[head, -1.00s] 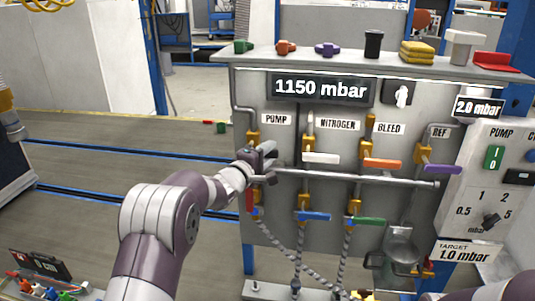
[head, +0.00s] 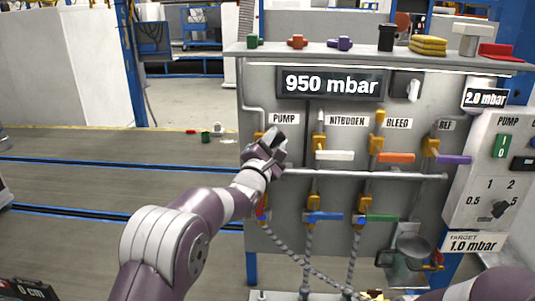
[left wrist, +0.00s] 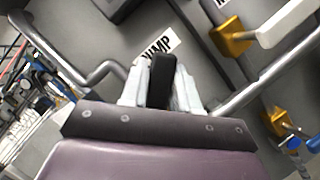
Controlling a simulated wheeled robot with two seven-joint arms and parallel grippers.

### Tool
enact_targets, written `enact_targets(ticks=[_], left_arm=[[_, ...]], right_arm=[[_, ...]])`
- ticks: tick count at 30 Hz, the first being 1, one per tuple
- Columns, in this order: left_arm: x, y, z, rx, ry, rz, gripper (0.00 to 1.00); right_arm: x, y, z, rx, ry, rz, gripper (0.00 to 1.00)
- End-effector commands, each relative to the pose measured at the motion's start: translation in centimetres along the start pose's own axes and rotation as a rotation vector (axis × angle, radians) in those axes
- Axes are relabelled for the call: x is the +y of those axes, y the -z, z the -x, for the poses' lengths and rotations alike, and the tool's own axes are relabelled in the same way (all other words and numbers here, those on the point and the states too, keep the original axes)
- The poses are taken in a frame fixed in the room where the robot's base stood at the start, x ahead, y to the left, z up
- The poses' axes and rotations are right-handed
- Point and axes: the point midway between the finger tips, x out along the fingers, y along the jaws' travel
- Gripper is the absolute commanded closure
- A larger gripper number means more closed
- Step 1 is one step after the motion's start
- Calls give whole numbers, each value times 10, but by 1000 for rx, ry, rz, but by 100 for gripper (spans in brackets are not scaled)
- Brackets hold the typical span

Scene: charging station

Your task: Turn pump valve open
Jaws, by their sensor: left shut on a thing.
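The pump valve's dark handle (left wrist: 161,80) shows in the left wrist view between the two pale fingers of my left gripper (left wrist: 160,88). In the head view my left gripper (head: 276,140) is at the pump valve, just below the PUMP label (head: 284,118), pointing up and right. It is shut on the handle and hides most of the valve; a little of the yellow valve body (head: 259,136) shows beside it. The pressure display (head: 331,84) reads 950 mbar. My right gripper is out of view.
A horizontal grey pipe (head: 365,175) runs just right of my left gripper. Other valves have white (head: 335,155), orange (head: 397,157) and purple (head: 454,159) handles. Blue (head: 325,216) and green (head: 382,217) handles sit lower. Open floor lies left of the panel.

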Motion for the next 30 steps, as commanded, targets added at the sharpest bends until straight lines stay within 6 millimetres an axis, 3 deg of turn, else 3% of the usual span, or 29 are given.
enact_targets(ticks=[1, 18, 30], left_arm=[[-6, 4, 2, 2, -14, 39, 100], [15, 7, 3, 1, -217, 530, 100], [28, 14, 5, 4, -310, 760, 100]], right_arm=[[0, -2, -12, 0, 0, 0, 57], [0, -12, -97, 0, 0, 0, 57], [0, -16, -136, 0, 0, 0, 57]])
